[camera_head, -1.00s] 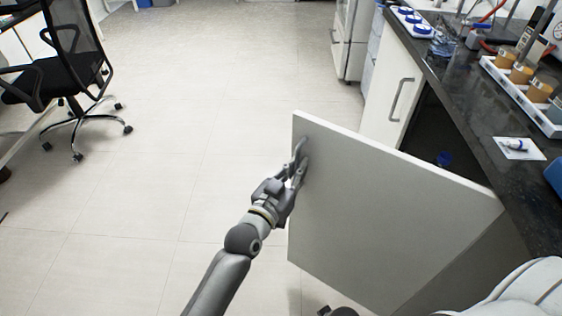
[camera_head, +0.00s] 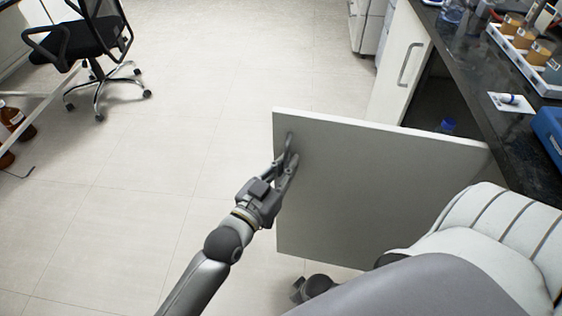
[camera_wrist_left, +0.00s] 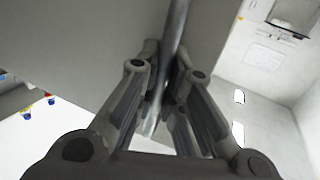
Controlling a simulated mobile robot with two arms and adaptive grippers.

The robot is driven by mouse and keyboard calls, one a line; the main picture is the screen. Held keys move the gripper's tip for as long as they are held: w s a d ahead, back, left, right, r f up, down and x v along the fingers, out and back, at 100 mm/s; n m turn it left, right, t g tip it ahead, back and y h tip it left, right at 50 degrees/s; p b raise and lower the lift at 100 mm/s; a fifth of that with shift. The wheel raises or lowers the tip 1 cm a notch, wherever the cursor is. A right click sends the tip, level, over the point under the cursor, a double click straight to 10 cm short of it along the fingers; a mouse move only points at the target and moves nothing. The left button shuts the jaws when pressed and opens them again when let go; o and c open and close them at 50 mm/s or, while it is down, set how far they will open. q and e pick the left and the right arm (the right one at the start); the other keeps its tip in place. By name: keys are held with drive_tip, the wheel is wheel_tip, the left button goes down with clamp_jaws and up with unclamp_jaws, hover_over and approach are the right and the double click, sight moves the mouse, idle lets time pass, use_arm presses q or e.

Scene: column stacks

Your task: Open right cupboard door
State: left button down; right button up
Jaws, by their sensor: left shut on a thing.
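The right cupboard door (camera_head: 370,185) is a pale panel standing swung well out from the dark counter. My left gripper (camera_head: 285,170) is shut on its metal handle (camera_head: 290,144), near the door's free edge. In the left wrist view, the handle bar (camera_wrist_left: 176,35) runs between the fingers of my left gripper (camera_wrist_left: 165,80). Part of the dark cupboard interior shows behind the door, with a blue-capped bottle (camera_head: 447,126) inside. My right gripper (camera_head: 312,287) is low in the head view, below the door, mostly hidden by my own arm; its fingers are unclear.
The adjoining cupboard door (camera_head: 401,70) with its own handle is closed. The black countertop (camera_head: 470,80) holds a rack of jars (camera_head: 525,55) and a blue box (camera_head: 550,130). An office chair (camera_head: 90,45) stands at upper left. The floor left of the door is clear.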

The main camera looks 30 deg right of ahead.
use_arm(q)
drive_tip(key=c, duration=1.5)
unclamp_jaws()
drive_tip(key=shift+a, duration=0.1)
drive_tip(key=v, duration=1.2)
